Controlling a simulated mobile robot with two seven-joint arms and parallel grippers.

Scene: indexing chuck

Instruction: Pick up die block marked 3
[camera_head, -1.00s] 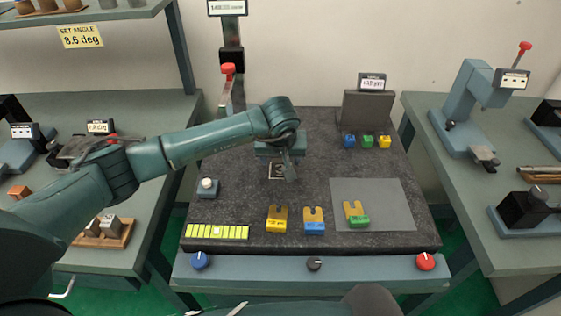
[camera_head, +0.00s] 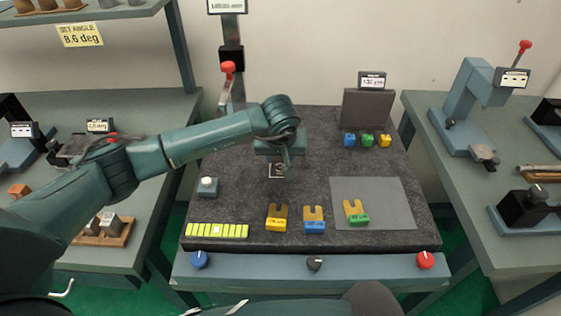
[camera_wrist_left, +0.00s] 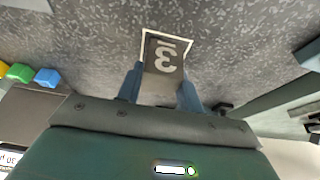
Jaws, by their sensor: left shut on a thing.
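The die block (camera_wrist_left: 163,62) is a grey-brown block with a pale, underlined 3 on its face, upside down in the left wrist view. It sits between the two blue fingers of my left gripper (camera_wrist_left: 160,92), which is shut on it. A white square outline shows around its far end on the dark speckled mat. In the head view my left gripper (camera_head: 277,170) points down at the middle of the mat, and the block is mostly hidden there. I cannot tell whether the block is clear of the mat. My right gripper is not in view.
Yellow, blue and green-and-yellow slotted pieces (camera_head: 277,218) (camera_head: 314,220) (camera_head: 356,213) lie at the mat's front, one on a grey sheet (camera_head: 385,190). Small coloured blocks (camera_head: 367,141) stand at the back right. A button box (camera_head: 208,187) is at the left.

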